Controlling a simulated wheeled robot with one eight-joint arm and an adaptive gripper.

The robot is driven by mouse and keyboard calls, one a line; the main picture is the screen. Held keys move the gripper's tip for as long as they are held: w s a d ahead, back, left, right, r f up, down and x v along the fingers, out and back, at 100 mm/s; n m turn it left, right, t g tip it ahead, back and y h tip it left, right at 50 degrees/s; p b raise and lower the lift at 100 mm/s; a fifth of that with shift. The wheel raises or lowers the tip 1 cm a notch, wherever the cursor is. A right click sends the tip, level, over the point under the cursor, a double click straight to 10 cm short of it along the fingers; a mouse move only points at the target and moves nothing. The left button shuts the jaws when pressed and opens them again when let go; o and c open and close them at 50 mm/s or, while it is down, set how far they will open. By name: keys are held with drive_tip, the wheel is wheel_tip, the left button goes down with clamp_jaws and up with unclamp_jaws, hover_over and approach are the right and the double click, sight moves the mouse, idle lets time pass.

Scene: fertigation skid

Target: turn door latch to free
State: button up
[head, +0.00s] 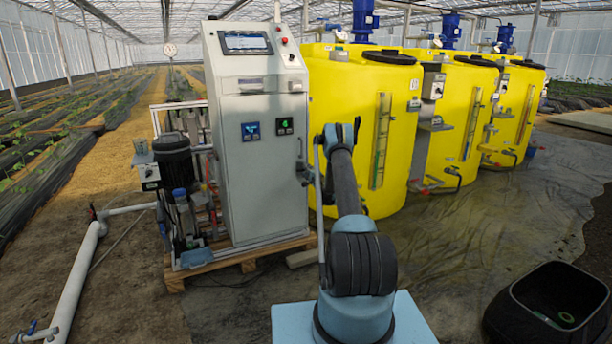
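The grey control cabinet (262,135) stands left of centre in the head view, its front door closed as far as I can see. I cannot make out the door latch for certain. It may be hidden at the cabinet's right edge, where my gripper (304,172) appears as a small grey shape. My gripper is close to that edge, but I cannot tell whether it touches it. My arm rises in front and blocks part of this area. The gripper's fingers are too small and too covered to tell open from shut.
Several yellow tanks (355,110) stand close to the right of the cabinet. A dark pump (174,158) and white pipe (80,275) are on the left. The cabinet's frame rests on a wooden pallet (232,262). A black bin (555,300) stands at lower right; wet floor between is clear.

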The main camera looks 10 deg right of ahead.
drive_tip(key=v, duration=1.2)
